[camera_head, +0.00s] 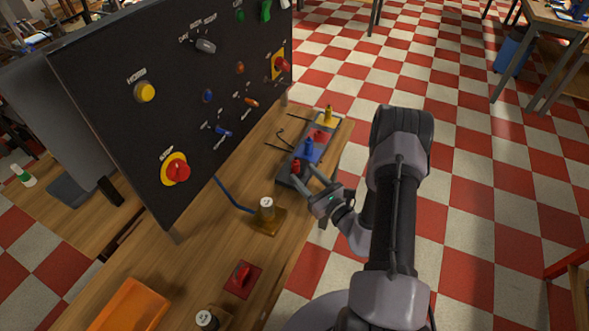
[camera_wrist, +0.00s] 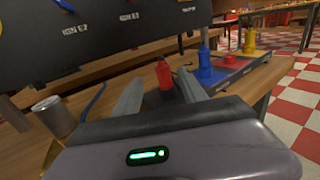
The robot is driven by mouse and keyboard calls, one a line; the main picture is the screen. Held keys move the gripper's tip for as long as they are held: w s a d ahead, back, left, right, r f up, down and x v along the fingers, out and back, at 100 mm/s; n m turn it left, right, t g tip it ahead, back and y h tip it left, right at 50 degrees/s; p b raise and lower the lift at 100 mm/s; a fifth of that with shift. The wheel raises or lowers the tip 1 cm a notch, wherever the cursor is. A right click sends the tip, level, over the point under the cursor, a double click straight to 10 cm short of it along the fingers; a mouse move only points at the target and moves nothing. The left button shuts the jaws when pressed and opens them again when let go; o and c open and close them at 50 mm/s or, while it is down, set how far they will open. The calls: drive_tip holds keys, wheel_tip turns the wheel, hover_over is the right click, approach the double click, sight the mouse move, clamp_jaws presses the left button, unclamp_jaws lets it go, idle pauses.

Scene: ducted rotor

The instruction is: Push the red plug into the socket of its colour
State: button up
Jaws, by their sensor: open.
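The red plug (camera_head: 296,167) stands upright on the dark near end of a socket strip (camera_head: 288,181). In the wrist view the red plug (camera_wrist: 164,76) shows between the two fingers of my gripper (camera_wrist: 160,80). My gripper (camera_head: 303,174) is open, one finger on each side of the plug; I cannot tell whether either touches it. The red pad (camera_head: 319,136) of the strip has no plug standing on it and lies beyond the blue plug (camera_head: 309,147). The red pad also shows in the wrist view (camera_wrist: 230,61); its hole is too small to make out.
A yellow plug (camera_head: 328,114) stands at the strip's far end. A black control panel (camera_head: 150,125) rises left of the strip. A weight on a wooden block (camera_head: 267,210), a red switch plate (camera_head: 243,278) and an orange tray (camera_head: 131,306) lie on the near table.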

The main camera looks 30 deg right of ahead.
sight(298, 166)
drive_tip(key=w+b, duration=0.1)
drive_tip(key=w, duration=0.5)
drive_tip(key=shift+w+a, duration=0.1)
drive_tip(key=shift+a, duration=0.1)
clamp_jaws()
